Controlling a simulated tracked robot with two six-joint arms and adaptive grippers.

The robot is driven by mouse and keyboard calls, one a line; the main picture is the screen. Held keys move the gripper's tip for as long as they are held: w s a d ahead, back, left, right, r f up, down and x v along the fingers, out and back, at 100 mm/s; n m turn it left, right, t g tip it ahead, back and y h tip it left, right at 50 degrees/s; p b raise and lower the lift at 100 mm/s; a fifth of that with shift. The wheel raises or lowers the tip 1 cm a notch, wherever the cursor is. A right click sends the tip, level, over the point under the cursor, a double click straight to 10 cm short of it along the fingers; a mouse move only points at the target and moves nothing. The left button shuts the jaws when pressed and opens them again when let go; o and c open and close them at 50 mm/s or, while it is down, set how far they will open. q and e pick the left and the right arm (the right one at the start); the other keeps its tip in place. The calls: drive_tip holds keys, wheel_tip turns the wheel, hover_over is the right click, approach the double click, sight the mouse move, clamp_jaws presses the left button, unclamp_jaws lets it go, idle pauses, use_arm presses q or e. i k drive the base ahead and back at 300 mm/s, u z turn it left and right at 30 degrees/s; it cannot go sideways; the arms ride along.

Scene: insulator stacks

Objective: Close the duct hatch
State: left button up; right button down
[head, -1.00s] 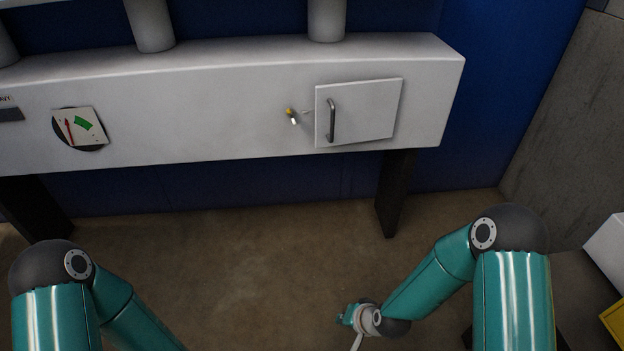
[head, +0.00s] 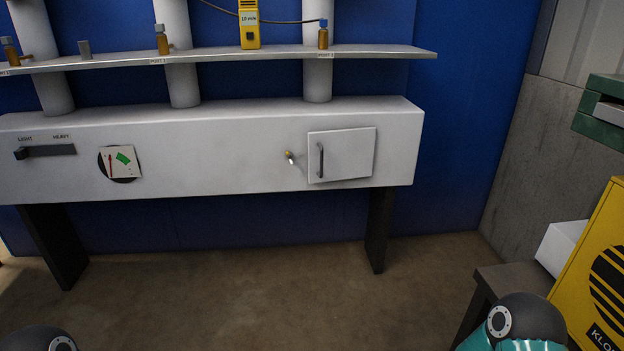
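The duct hatch (head: 342,155) is a pale square panel on the right part of the long white duct (head: 230,165). A dark vertical bar handle (head: 320,160) sits near its left edge. The panel stands slightly proud of the duct face, and I cannot tell if it is fully shut. A small brass and white latch-like piece (head: 290,157) sticks out of the duct just left of the hatch. Only an arm joint of mine shows at each bottom corner. Both grippers are out of view.
A shelf (head: 385,54) with brass valves and a yellow meter (head: 249,25) runs above the duct. A round gauge (head: 121,163) and a dark slider (head: 45,151) are at left. Dark legs hold the duct. A yellow case (head: 600,270) stands at right. The floor in front is clear.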

sight(348, 153)
drive_tip(key=z, duration=0.05)
drive_tip(key=k, duration=0.35)
drive_tip(key=u, duration=0.55)
drive_tip(key=i, duration=1.75)
drive_tip(key=z, duration=0.55)
